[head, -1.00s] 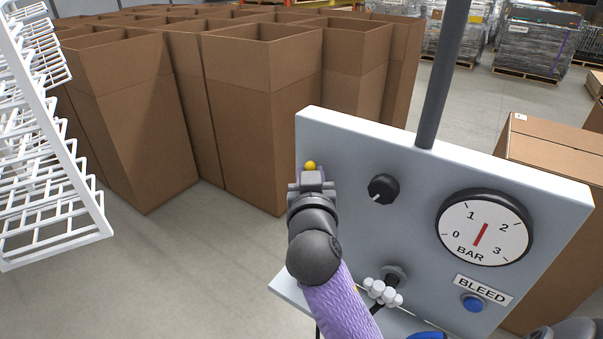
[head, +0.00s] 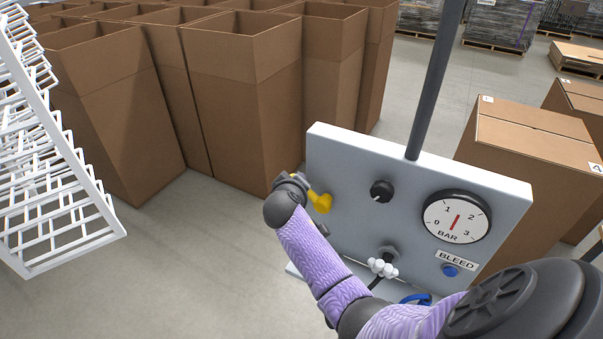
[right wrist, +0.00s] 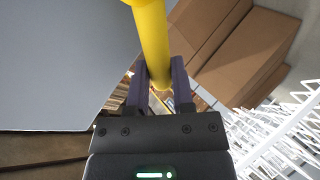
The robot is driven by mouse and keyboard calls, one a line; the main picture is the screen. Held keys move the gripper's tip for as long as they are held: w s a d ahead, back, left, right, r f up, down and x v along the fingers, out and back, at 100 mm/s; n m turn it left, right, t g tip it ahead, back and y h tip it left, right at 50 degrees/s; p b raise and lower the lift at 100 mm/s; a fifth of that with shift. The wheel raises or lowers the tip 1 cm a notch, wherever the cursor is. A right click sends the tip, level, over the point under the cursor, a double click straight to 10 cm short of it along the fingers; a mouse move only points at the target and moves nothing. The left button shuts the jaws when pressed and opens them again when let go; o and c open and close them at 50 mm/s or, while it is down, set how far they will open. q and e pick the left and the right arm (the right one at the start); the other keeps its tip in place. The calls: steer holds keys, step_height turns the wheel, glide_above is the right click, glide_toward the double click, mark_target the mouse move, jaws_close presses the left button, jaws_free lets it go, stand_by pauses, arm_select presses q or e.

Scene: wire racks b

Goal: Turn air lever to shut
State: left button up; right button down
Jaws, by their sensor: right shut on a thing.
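The yellow air lever (head: 320,202) is at the left part of the grey panel (head: 345,150) in the head view, pointing up and left from its hub. Part of the lever's end is hidden by the gripper in the head view. My left gripper is in neither view.
The panel also has a black knob (head: 381,191), a BAR gauge (head: 457,217) with a red needle between 1 and 2, a white-lobed valve (head: 383,267) and a blue BLEED button (head: 450,270). A white wire rack (head: 60,170) stands left; tall cardboard boxes (head: 240,110) stand behind.

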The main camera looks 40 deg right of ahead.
steer(key=shift+w+a+f+n+g+h+b, duration=0.1)
steer(key=shift+w+f+n+g+h+b, duration=0.15)
steer(key=shift+f+n+g+b, duration=0.35)
steer(key=shift+w+a+f+n+g+h+b, duration=0.15)
steer(key=shift+w+f+n+g+b, duration=0.1)
steer(key=shift+f+n+g, duration=0.5)
steer(key=shift+w+a+f+n+g+h+b, duration=0.1)
steer(key=shift+w+f+n+g+h+b, duration=0.1)
steer(key=shift+f+n+g+b, duration=0.5)
steer(key=shift+f, duration=0.25)
steer(key=c, duration=0.9)
jaws_free()
steer(key=shift+o, duration=0.6)
steer(key=shift+d, duration=0.1)
steer(key=p+v, duration=0.2)
steer(key=v, duration=0.7)
steer(key=shift+a+r, duration=0.3)
steer(key=shift+a, duration=0.05)
